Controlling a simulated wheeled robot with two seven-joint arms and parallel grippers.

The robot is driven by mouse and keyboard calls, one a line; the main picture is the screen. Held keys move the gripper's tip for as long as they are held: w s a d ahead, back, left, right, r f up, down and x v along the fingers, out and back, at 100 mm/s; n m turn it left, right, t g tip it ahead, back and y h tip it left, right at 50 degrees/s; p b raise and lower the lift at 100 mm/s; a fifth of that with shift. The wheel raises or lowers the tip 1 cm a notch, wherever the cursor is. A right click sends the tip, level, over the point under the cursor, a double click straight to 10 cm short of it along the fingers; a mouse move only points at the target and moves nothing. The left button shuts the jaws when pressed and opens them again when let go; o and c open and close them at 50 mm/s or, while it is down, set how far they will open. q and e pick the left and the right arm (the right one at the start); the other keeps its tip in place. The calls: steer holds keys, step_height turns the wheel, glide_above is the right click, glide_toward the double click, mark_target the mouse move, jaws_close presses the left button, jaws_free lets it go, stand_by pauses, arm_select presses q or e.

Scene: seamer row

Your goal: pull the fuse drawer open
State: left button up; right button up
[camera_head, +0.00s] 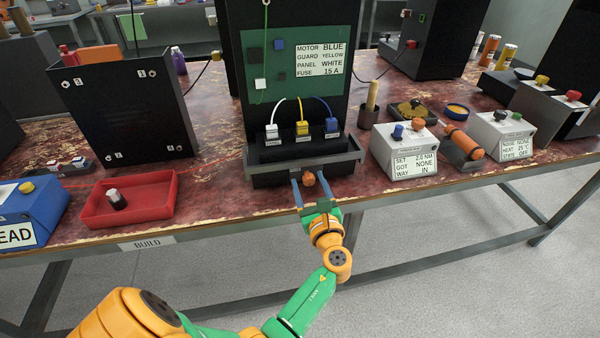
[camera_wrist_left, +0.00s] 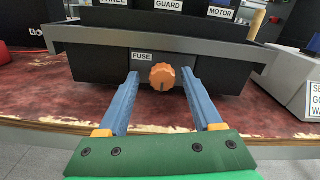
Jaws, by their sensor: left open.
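The fuse drawer (camera_wrist_left: 105,70) is a dark box front labelled FUSE under a grey tray ledge, with an orange lobed knob (camera_wrist_left: 162,77) on its face. In the head view the drawer front (camera_head: 265,179) sits low on the tall black unit, and its knob (camera_head: 309,179) shows there too. The drawer looks shut, though its edges are hard to make out. My left gripper (camera_head: 303,184) is open, its two blue fingers pointing at the drawer. In the left wrist view the fingers (camera_wrist_left: 162,76) stand either side of the knob, apart from it. My right gripper is not in view.
Above the drawer are white, yellow and blue plugs (camera_head: 302,129) on a ledge. A red tray (camera_head: 130,200) lies to the left, a white torque box (camera_head: 404,150) to the right. The table's front edge (camera_head: 225,217) runs below the drawer, with free floor in front.

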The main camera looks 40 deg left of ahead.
arm_select(q)
steer(key=shift+d+r, duration=0.1)
steer(key=shift+r, duration=0.05)
steer(key=shift+d, duration=0.15)
steer(key=shift+c, duration=0.5)
jaws_close()
steer(key=shift+s, duration=0.1)
stand_by(0.7)
